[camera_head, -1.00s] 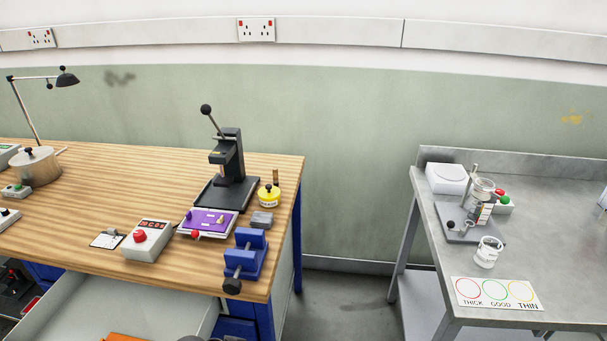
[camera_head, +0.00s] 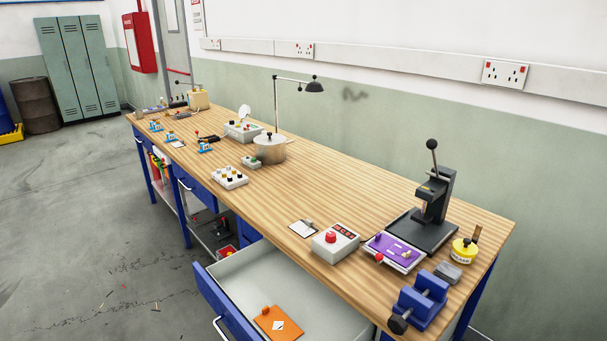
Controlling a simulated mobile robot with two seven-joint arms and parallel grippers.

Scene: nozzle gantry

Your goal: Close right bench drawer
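The right bench drawer (camera_head: 233,309) is pulled out from under the right end of the wooden bench (camera_head: 345,205). Its blue front faces the lower left, and a pale handle (camera_head: 219,327) shows on it near the bottom edge of the view. Inside the drawer lies an orange board (camera_head: 279,324) with a small orange piece and a white piece on it. The near end of the drawer is cut off by the frame. Neither of my grippers is in the head view.
A blue vise (camera_head: 421,300) sits at the bench's front right corner, with its dark knob past the edge. A press (camera_head: 432,205), a red-button box (camera_head: 335,243) and a purple tray (camera_head: 393,251) stand nearby.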

